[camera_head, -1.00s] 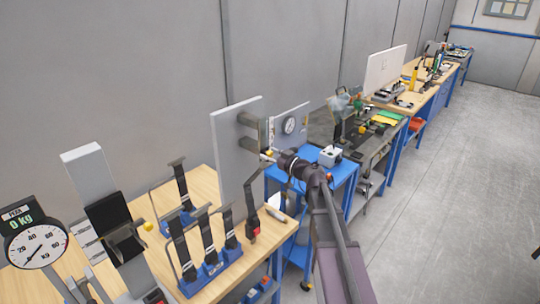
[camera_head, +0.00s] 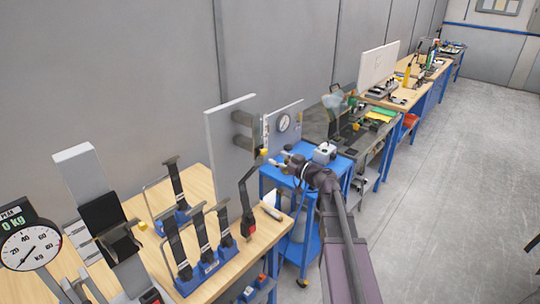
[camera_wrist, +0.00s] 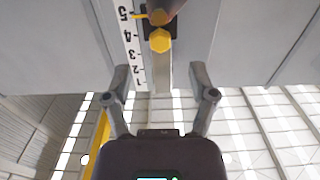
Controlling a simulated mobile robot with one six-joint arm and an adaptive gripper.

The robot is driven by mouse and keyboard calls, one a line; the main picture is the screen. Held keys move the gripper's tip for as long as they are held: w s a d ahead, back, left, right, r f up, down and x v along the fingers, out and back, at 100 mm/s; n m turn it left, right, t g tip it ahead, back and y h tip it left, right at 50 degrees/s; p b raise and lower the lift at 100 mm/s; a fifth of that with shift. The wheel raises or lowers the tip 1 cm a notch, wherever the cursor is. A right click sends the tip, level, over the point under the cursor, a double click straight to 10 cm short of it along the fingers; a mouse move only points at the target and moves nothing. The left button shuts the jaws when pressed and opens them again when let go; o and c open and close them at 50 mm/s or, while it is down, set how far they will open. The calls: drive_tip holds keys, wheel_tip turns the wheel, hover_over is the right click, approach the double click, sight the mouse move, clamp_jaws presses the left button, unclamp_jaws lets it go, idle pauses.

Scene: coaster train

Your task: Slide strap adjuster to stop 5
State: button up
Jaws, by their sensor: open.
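The strap adjuster is a dark slider (camera_wrist: 150,22) with a yellow hexagonal knob (camera_wrist: 160,41), on a vertical rail beside a white scale (camera_wrist: 131,50) numbered 1 to 5. Its thin yellow pointer (camera_wrist: 140,15) sits about level with the 5 mark. A brownish round part partly covers the slider. In the head view the yellow knob (camera_head: 264,152) shows at the edge of a grey upright panel (camera_head: 226,150). My gripper (camera_wrist: 158,72) is open and empty, its fingers apart from the knob in the wrist view.
A dark belt with a red buckle (camera_head: 248,226) hangs in front of the panel. Several belt buckles stand in blue holders (camera_head: 209,265) on the wooden bench (camera_head: 200,185). A blue cart (camera_head: 310,170) stands close behind my arm. Clear floor (camera_head: 430,200) lies to the right.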

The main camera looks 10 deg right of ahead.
drive_tip(key=shift+v, duration=2.75)
drive_tip(key=s+a+f+m+g+h+b, duration=0.1)
drive_tip(key=s+a+f+g+b, duration=0.1)
drive_tip(key=s+a+f+g, duration=0.45)
drive_tip(key=s+a+f+g+h+b, duration=0.2)
drive_tip(key=a+f+g, duration=0.15)
drive_tip(key=f, duration=0.65)
drive_tip(key=s+d+f+m+g+h+b, duration=0.2)
drive_tip(key=s+f+m+h, duration=0.4)
drive_tip(key=s+f, duration=0.3)
drive_tip(key=shift+s+d+f+g+h+b, duration=0.3)
drive_tip(key=shift+s+g+h+b, duration=0.5)
drive_tip(key=shift+s+g, duration=0.4)
